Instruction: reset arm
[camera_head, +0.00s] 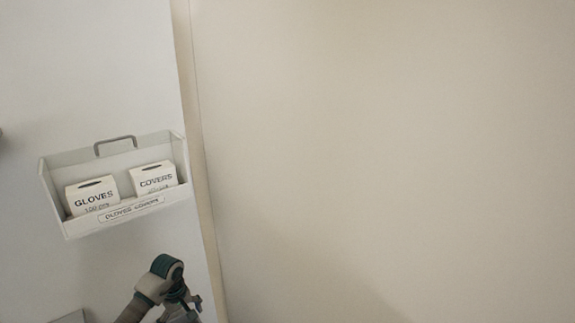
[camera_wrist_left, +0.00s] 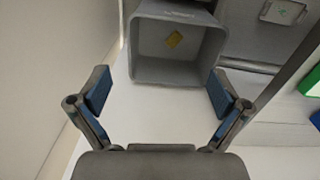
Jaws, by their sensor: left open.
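My left gripper (camera_wrist_left: 160,93) is open in the left wrist view, its two blue-padded fingers spread wide with nothing between them. My right gripper is in neither view.
A white wall holder (camera_head: 132,208) with a gloves box (camera_head: 92,196) and a covers box (camera_head: 154,179) hangs above my left arm. A plain beige wall or panel (camera_head: 390,150) fills the right. Green (camera_wrist_left: 310,83) and blue items sit at the wrist view's right edge.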

